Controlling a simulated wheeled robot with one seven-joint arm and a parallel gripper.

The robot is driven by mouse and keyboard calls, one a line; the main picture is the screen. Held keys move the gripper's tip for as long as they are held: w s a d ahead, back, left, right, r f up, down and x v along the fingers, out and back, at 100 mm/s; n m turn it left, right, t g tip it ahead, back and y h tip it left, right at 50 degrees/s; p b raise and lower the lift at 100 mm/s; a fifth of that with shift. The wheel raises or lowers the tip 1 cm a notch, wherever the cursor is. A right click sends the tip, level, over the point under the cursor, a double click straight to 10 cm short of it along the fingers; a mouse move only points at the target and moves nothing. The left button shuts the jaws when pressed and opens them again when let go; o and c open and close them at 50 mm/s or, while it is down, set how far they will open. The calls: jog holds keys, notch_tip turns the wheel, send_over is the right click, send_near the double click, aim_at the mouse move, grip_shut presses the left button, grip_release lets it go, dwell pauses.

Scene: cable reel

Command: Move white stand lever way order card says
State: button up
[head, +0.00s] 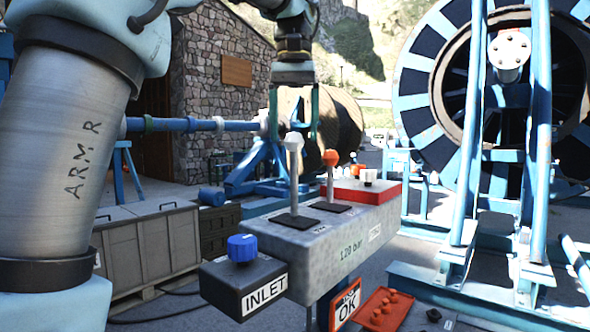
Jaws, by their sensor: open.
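The white lever (294,170) stands close to upright from a dark slot plate on top of a grey control stand (330,243). My gripper (293,146) points down over it, open, with one teal finger on each side of the lever's white head. I cannot tell whether either finger touches it. An orange-knobbed lever (330,160) stands just right of it on the same stand. An orange-edged card (346,306) below the stand reads "OK"; its upper line is partly hidden. No order card with a direction is readable.
A dark box marked INLET (245,286) with a blue knob (242,247) juts from the stand's near left. A red box (360,191) sits at its far right end. A large blue reel frame (470,170) stands right; grey crates (150,245) stand left.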

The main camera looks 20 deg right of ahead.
aim_at(294, 176)
notch_tip(294, 176, down, 8)
dwell(0.4)
jog(key=shift+f, duration=0.1)
grip_shut()
dwell(0.5)
dwell(0.3)
